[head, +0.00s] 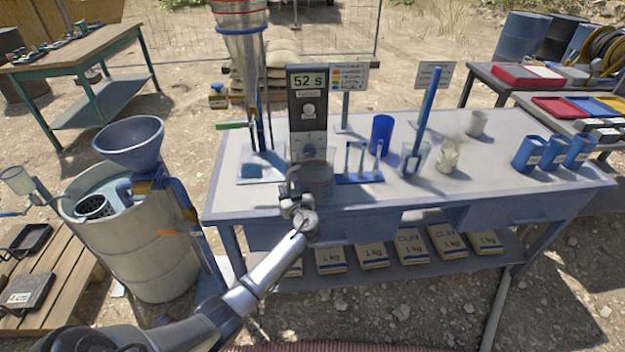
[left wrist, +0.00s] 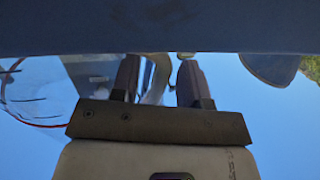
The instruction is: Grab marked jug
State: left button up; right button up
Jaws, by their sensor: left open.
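The marked jug (head: 318,176) is clear, with a red line around it, and stands at the bench's front edge below the timer. My left gripper (head: 297,197) is at the jug's left front side, close against it in the head view. In the left wrist view, clear curved plastic with black marks and a red line (left wrist: 38,124) shows at the left. The two dark fingers of my left gripper (left wrist: 156,75) are apart there. A pale strip lies between them; I cannot tell whether it is the jug's handle. My right gripper is out of view.
The timer (head: 308,100) and a funnel on a stand (head: 241,45) rise behind the jug. A small tube rack (head: 362,178), a blue cup (head: 382,134) and a clear beaker (head: 414,160) stand to its right. The bench (head: 500,180) is bare at front right.

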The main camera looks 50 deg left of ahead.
pick_arm(q)
jog(key=shift+c, duration=0.4)
grip_shut()
